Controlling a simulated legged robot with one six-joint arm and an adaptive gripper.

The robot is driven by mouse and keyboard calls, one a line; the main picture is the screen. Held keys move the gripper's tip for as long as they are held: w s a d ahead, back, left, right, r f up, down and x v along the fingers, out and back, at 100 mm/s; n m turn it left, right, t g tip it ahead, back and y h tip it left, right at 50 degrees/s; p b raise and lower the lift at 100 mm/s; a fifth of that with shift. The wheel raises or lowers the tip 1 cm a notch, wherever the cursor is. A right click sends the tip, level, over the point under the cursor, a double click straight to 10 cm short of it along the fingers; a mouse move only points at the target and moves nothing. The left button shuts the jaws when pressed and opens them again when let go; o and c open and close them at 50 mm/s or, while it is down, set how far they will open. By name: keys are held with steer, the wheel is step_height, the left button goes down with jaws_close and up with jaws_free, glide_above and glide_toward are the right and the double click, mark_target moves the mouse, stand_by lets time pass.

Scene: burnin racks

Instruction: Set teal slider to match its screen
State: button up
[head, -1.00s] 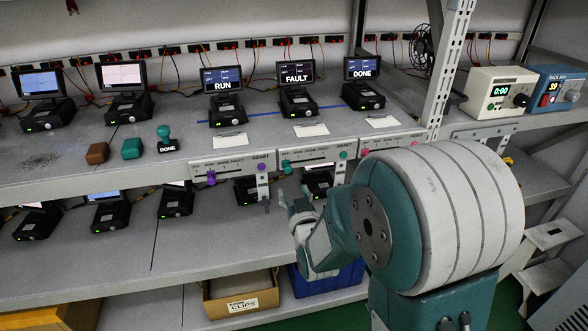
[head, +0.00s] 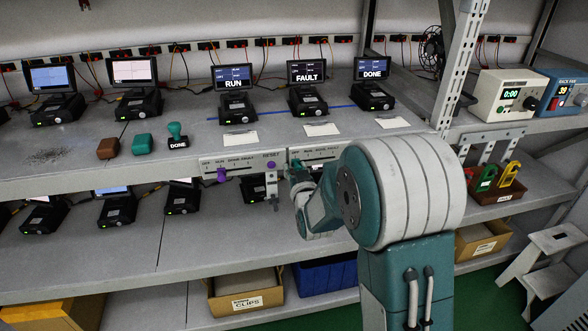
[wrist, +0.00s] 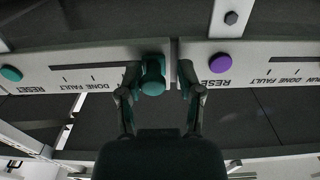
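The teal slider (wrist: 152,76) is a round teal knob on a pale panel (wrist: 88,68) that shows upside down in the wrist view. It sits at the end far from the RESET button (wrist: 10,74), past the marks, the OFF end. My gripper (wrist: 160,82) is open, one finger on each side of the knob; the left finger looks close to it, and a gap shows at the right finger. In the head view my gripper (head: 300,184) is at the panel's left end, and my arm hides the panel's right part. The screen above the panel (head: 306,72) reads FAULT.
A purple-knob panel (head: 238,166) adjoins on the left, its purple button (wrist: 219,63) close to my right finger. Screens reading RUN (head: 232,78) and DONE (head: 372,69) flank the FAULT screen. A rack post (head: 458,70) stands to the right.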

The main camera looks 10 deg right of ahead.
steer(key=shift+d, duration=0.3)
jaws_close()
steer(key=d, duration=1)
steer(key=shift+d, duration=0.3)
steer(key=o, duration=0.8)
jaws_free()
steer(key=shift+d+r, duration=0.1)
steer(key=shift+d, duration=0.05)
steer(key=shift+c, duration=0.2)
steer(key=shift+d, duration=0.25)
steer(key=s, duration=1.2)
